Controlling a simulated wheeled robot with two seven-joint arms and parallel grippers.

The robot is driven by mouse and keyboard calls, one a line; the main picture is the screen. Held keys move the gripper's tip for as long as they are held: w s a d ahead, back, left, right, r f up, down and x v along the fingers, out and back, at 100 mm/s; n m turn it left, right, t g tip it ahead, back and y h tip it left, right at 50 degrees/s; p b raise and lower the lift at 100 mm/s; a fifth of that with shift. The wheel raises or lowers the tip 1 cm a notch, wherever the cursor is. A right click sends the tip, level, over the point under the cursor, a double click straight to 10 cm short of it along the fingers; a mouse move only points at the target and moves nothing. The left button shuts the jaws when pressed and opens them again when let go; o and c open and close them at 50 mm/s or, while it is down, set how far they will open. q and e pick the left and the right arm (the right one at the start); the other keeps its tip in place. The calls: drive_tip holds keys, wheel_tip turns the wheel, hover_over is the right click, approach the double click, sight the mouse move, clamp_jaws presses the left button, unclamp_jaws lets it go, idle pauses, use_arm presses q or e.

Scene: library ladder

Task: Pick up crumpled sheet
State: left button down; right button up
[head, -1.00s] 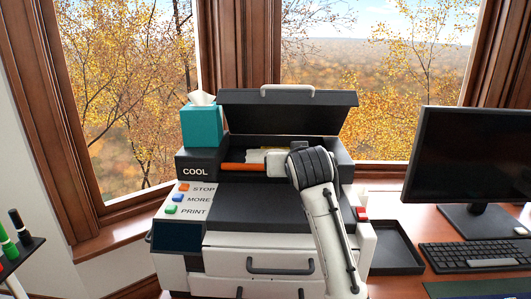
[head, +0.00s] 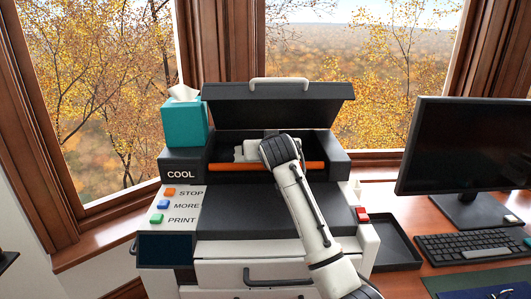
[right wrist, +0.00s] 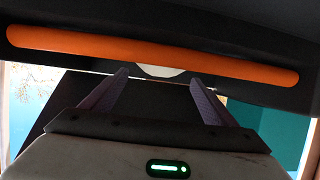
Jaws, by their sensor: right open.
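The printer (head: 275,220) stands with its lid (head: 275,105) raised. An orange roller (head: 300,165) crosses its opening; it also spans the right wrist view (right wrist: 160,55). A small white patch (right wrist: 162,71), possibly part of the crumpled sheet, shows beside the roller in the right wrist view; the rest is hidden. My right gripper (right wrist: 160,78) is open, its two fingers apart and pointing toward the roller, with nothing seen held between them. In the head view my right arm reaches into the opening, and its wrist hides the fingertips. My left gripper is not in view.
A teal tissue box (head: 185,122) stands at the left of the opening. A dark tray (head: 398,262), a monitor (head: 465,150) and a keyboard (head: 475,245) are at the right.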

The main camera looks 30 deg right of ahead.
drive_tip(key=shift+x, duration=1.3)
drive_tip(key=c, duration=1.1)
drive_tip(key=shift+r, duration=0.1)
